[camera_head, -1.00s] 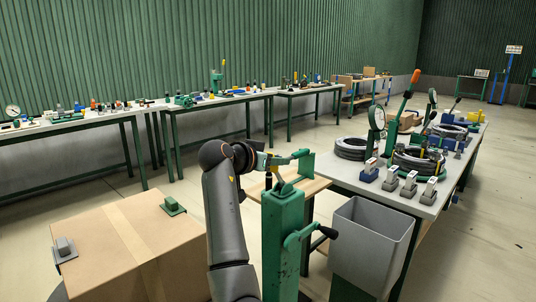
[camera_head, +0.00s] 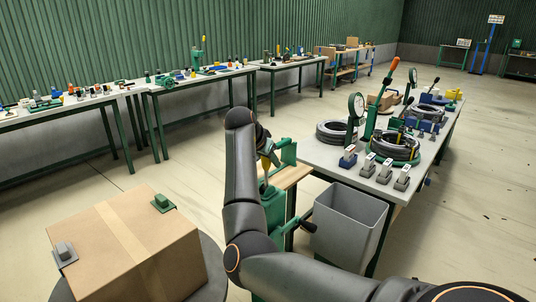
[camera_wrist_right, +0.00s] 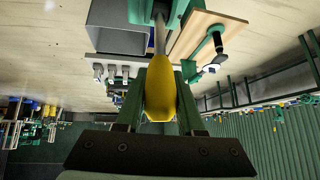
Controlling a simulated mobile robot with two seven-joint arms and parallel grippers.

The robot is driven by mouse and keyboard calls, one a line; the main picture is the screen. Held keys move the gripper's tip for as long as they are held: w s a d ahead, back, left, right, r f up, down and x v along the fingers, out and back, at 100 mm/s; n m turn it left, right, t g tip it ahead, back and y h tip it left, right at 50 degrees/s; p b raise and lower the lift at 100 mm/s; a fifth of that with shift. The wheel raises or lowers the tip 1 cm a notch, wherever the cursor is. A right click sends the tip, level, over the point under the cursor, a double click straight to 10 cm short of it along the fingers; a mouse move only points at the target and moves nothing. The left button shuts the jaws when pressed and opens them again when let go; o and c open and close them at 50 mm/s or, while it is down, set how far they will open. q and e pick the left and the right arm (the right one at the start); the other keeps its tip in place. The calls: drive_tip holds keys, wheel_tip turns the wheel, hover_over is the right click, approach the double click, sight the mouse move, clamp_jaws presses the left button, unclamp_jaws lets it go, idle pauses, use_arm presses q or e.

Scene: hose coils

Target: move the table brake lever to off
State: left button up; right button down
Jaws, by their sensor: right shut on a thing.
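A lever with a yellow grip (camera_wrist_right: 160,92) on a grey rod (camera_wrist_right: 159,36) joins a green post (camera_head: 275,208). The yellow grip also shows in the head view (camera_head: 265,166), partly hidden by my arm. My right gripper (camera_wrist_right: 160,108) has its two fingers on either side of the yellow grip and is shut on it. The gripper also shows in the head view (camera_head: 268,158) above the post. No on or off marking is readable. My left gripper is not in view.
A crank with a black knob (camera_head: 306,215) sticks out of the post's side. A grey bin (camera_head: 350,226) stands to its right. A cardboard box (camera_head: 130,245) is at lower left. A workbench with hose coils (camera_head: 396,147) runs behind. Open floor lies at right.

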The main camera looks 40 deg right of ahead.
drive_tip(key=shift+r, duration=0.1)
idle(0.3)
drive_tip(key=c, duration=0.5)
unclamp_jaws()
drive_tip(key=shift+d, duration=0.1)
drive_tip(key=shift+c, duration=0.2)
drive_tip(key=b+v, duration=0.1)
drive_tip(key=v, duration=1.1)
drive_tip(key=shift+r+b, duration=0.25)
drive_tip(key=shift+b, duration=0.15)
drive_tip(key=shift+f, duration=0.1)
